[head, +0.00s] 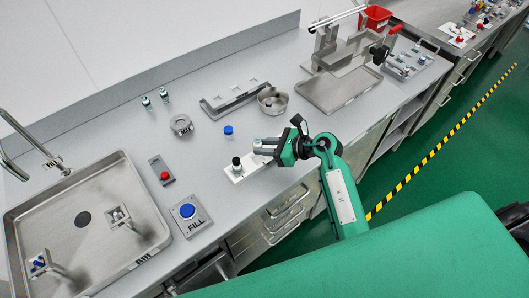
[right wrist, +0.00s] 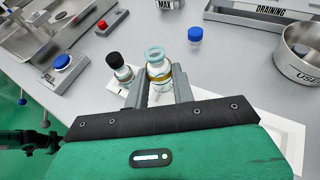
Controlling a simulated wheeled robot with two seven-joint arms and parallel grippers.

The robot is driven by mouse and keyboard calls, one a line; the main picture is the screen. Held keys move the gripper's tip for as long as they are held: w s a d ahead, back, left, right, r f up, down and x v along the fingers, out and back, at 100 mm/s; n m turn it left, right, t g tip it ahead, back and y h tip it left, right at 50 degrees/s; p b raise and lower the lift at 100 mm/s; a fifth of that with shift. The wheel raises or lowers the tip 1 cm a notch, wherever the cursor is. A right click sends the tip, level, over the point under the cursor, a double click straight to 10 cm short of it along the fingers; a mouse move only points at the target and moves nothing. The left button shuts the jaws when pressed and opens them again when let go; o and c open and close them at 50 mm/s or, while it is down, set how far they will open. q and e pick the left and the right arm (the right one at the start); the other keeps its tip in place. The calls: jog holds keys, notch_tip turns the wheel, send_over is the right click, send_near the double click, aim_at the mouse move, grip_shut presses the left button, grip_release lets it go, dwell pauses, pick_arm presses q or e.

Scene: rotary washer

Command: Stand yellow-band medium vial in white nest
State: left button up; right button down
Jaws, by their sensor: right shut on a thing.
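My right gripper (head: 262,148) is shut on the yellow-band vial (right wrist: 158,74), which shows between the fingers in the right wrist view. The vial is clear, with a yellow band and a teal ring at its open-looking top. It looks about upright. The white nest (head: 232,174) is a flat white plate on the counter, under and to the left of the gripper. A black-capped vial (head: 237,162) stands on it, beside the held vial; it also shows in the right wrist view (right wrist: 119,68). The held vial's base is hidden, so I cannot tell whether it touches the nest.
A blue cap (head: 228,130) lies behind the gripper. A steel bowl (head: 272,100) and a grey draining rack (head: 235,96) stand farther back. A blue FILL button (head: 188,211), a red button (head: 164,176) and the sink (head: 84,190) are at left. Counter between them is clear.

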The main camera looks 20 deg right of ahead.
aim_at(265, 160)
notch_tip(265, 160, down, 4)
jog(key=shift+f+p, duration=0.2)
jog(key=shift+p, duration=0.15)
jog(key=shift+f, duration=0.1)
jog(key=shift+f, duration=0.15)
jog(key=c, duration=1.2)
grip_release()
jog(key=shift+o, duration=0.2)
